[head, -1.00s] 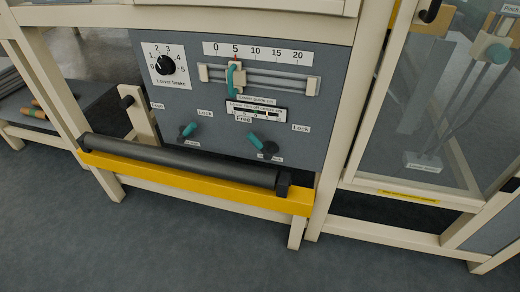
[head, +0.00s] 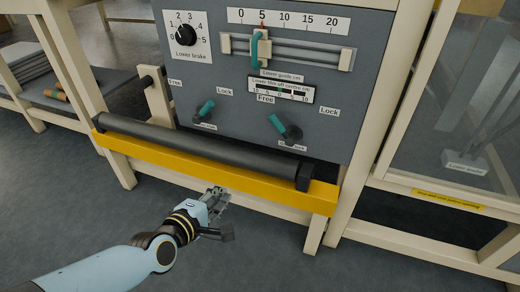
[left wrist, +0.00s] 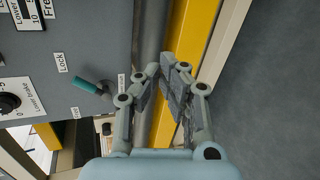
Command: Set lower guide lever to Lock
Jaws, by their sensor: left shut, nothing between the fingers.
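Two teal-handled levers sit low on the grey panel (head: 345,75). The left lever (head: 206,107) has its handle tilted up and right, towards a Lock label (head: 224,91). The right lever (head: 277,123) has its handle tilted up and left, towards a Free label (head: 265,99); its Lock label (head: 328,111) is to the right. The name labels under both are too small to read. My left gripper (head: 223,213) is shut and empty, below and in front of the yellow bar. In the left wrist view the left lever (left wrist: 86,86) is beyond its fingers (left wrist: 171,75). My right gripper is not in view.
A dark roller (head: 200,145) and a yellow bar (head: 225,175) run across the frame in front of the panel, below the levers. Above are the brake dial (head: 186,35) and the guide slider (head: 258,48). The floor in front is clear.

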